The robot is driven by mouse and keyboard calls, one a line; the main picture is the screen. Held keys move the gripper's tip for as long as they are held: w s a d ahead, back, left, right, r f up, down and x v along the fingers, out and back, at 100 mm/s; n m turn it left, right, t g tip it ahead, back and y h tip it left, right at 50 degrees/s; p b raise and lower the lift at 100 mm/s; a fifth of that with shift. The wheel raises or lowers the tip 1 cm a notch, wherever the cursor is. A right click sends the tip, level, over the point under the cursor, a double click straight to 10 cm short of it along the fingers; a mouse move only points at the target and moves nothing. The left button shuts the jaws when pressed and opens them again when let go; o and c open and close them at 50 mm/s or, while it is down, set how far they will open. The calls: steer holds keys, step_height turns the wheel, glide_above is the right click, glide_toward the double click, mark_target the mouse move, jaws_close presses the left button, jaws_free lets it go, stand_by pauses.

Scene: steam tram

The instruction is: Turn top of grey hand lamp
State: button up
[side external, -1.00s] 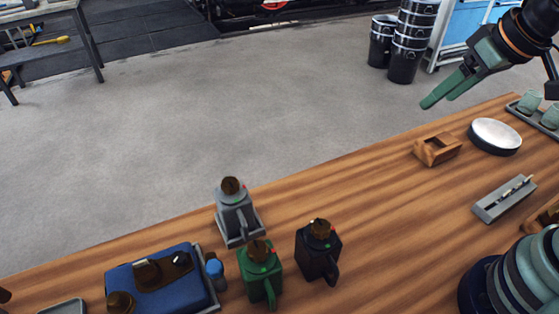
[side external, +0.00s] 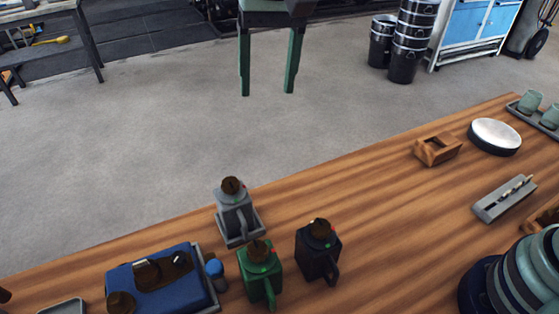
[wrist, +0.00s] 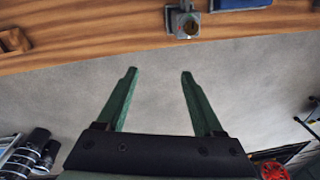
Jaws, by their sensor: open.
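The grey hand lamp (side external: 234,212) stands upright on a small grey tray near the far edge of the wooden table. Its top (side external: 232,186) is a round brown knob with a small mark on it. The lamp also shows at the top of the wrist view (wrist: 183,22). My gripper (side external: 267,93) hangs above and behind the lamp, fingers pointing down, well apart from it. The two green fingers are spread wide with nothing between them, as the wrist view also shows (wrist: 158,71).
A green hand lamp (side external: 263,280) and a black one (side external: 317,258) stand close in front and to the right. A blue case (side external: 160,290) and a blue-capped bottle (side external: 215,272) are at the left. The table middle (side external: 400,220) is clear.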

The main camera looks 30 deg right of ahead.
steer(key=g, duration=0.1)
glide_toward(230, 183)
steer(key=shift+m+h, duration=0.3)
steer(key=f, duration=0.8)
steer(key=shift+a+f, duration=0.25)
jaws_close()
